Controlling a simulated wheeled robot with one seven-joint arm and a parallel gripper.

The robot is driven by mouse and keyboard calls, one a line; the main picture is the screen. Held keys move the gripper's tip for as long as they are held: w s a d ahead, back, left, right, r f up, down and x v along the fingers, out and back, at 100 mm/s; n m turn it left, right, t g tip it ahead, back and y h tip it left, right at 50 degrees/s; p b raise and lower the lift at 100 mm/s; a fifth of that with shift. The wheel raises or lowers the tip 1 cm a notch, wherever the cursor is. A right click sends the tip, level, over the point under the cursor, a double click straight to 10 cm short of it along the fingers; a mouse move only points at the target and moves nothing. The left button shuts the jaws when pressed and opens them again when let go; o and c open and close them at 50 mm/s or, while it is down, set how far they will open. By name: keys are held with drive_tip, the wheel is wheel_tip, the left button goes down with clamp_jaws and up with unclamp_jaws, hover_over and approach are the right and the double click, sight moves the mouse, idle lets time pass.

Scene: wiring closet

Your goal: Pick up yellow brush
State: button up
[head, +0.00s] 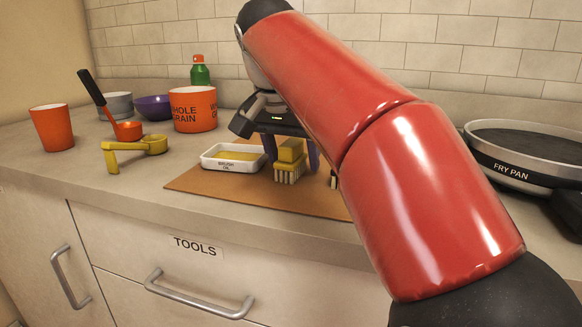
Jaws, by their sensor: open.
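The yellow brush (287,167) stands on a brown board (215,188) on the counter, its pale bristles pointing down. My gripper (291,153) is open above the brush and points down. One finger shows on the left of the brush and one on its right, behind or beside its block. I cannot tell whether either finger touches it. The top of the brush is close under the gripper body. My red arm comes in from the right and hides part of the board.
A white tray labelled BRUSH OIL (232,165) lies just left of the brush.

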sight(293, 140)
drive_tip(key=shift+f, duration=0.1)
drive_tip(key=c, duration=1.1)
drive_tip(key=shift+w, duration=0.1)
wheel_tip(293, 140, up, 8)
drive_tip(key=p, duration=0.3)
drive_tip(key=shift+f+p, duration=0.15)
drive_tip(key=shift+p, duration=0.2)
drive_tip(key=shift+r, duration=1.15)
